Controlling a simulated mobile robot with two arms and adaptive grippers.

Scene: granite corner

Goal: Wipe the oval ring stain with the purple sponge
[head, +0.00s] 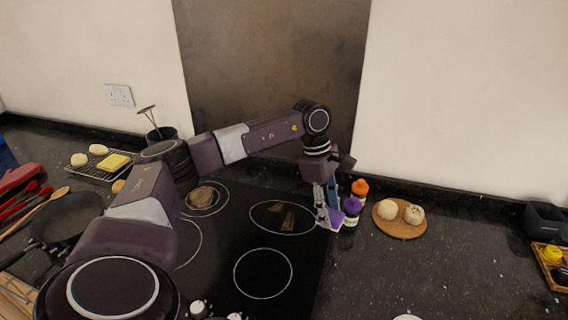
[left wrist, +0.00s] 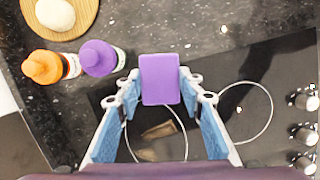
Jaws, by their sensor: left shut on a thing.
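My left gripper (head: 328,216) is over the right edge of the black cooktop, pointing down. In the left wrist view it is shut on the purple sponge (left wrist: 160,78), which sits between its fingertips. An oval ring (head: 283,202) with brown smudges inside lies on the cooktop just left of the gripper. In the left wrist view brown smudges (left wrist: 158,131) show between the fingers, beside part of a ring. I cannot tell whether the sponge touches the surface. My right gripper is not in view.
A purple-capped bottle (head: 351,211) and an orange-capped bottle (head: 360,188) stand close right of the gripper. A round board (head: 400,228) with two buns is farther right. A pan (head: 70,222) and a wire rack (head: 92,170) are left. The front-right counter is mostly clear.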

